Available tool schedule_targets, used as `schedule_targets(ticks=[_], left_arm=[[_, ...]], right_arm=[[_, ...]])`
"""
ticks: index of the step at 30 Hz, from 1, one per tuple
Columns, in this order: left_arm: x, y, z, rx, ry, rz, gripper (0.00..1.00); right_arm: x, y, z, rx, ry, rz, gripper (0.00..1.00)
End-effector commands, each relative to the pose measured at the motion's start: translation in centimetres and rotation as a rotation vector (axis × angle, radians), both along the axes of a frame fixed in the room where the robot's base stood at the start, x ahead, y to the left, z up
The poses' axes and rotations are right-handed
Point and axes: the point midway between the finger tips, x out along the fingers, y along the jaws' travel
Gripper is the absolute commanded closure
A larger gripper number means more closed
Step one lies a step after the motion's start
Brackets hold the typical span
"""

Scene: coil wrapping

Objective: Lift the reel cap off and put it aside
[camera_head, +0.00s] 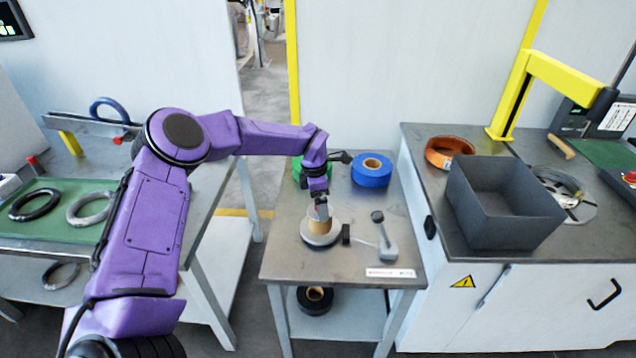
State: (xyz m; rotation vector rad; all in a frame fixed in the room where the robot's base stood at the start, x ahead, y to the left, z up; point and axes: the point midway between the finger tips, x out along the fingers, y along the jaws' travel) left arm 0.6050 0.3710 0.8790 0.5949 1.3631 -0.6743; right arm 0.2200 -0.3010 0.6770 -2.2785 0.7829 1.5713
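My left gripper (321,203) points down over the reel stand on the small metal table in the middle. The stand has a round grey base (320,239) with a tan core (319,228) upright on it. A small grey part shows at the top of the core, right at my fingertips. I cannot tell whether it is the reel cap, or whether the fingers are closed on it. A grey piece with a dark round knob (383,238) lies to the right of the stand. My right gripper is not in view.
Blue (371,171) and green (299,170) tape rolls stand at the back of the small table (290,268). A dark bin (505,205) and an orange coil (448,150) are on the right bench. Free tabletop lies front left of the stand.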

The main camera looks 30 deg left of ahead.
Motion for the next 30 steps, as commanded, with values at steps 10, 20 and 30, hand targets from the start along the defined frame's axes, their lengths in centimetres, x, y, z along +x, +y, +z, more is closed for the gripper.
schedule_targets(ticks=[10, 20, 30], left_arm=[[0.1, 0.0, -1.6, 0.000, -0.002, 0.002, 0.00], [0.1, -0.1, -1.6, 0.001, -0.002, 0.001, 0.33], [0.1, 0.0, -0.8, 0.001, -0.002, 0.001, 0.54]], right_arm=[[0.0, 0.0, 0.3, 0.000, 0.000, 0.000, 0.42], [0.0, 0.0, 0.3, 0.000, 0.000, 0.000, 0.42], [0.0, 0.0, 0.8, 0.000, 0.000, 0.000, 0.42]])
